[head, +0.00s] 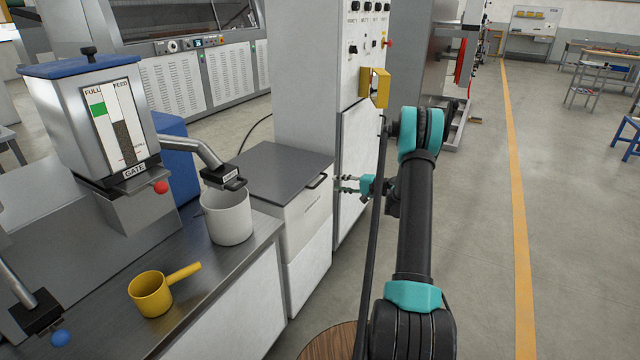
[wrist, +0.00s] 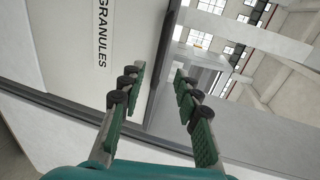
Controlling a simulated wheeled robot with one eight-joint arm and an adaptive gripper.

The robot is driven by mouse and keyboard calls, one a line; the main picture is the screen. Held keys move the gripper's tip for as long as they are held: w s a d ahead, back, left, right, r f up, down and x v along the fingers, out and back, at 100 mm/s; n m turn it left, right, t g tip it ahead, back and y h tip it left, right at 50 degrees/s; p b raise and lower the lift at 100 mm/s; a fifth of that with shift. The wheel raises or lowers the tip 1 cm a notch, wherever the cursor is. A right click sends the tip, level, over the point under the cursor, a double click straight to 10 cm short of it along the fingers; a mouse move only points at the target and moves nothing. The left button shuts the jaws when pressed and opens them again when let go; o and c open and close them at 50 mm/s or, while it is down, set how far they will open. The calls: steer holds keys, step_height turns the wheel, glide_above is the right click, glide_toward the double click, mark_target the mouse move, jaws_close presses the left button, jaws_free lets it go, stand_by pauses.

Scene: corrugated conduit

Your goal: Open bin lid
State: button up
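The bin (head: 305,222) is a white box beside the metal counter. Its flat dark grey lid (head: 285,165) lies closed on top, with a small dark handle (head: 317,181) at the right edge. My gripper (head: 339,184) is just right of the handle, at about its height, fingers pointing left at it. In the head view a small gap shows between fingertips and handle. In the wrist view my gripper (wrist: 160,78) is open with nothing held. A dark edge runs between the fingers, beside the white bin face with a "GRANULES" label (wrist: 103,32).
A tall grey cabinet (head: 318,70) with a yellow box (head: 374,86) stands behind the bin. A white pot (head: 228,222) and a yellow scoop (head: 152,294) are on the counter at left. A round wooden top (head: 330,342) is at the bottom.

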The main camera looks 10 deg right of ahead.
mark_target(321, 182)
steer(key=x, duration=1)
steer(key=shift+r, duration=0.1)
jaws_close()
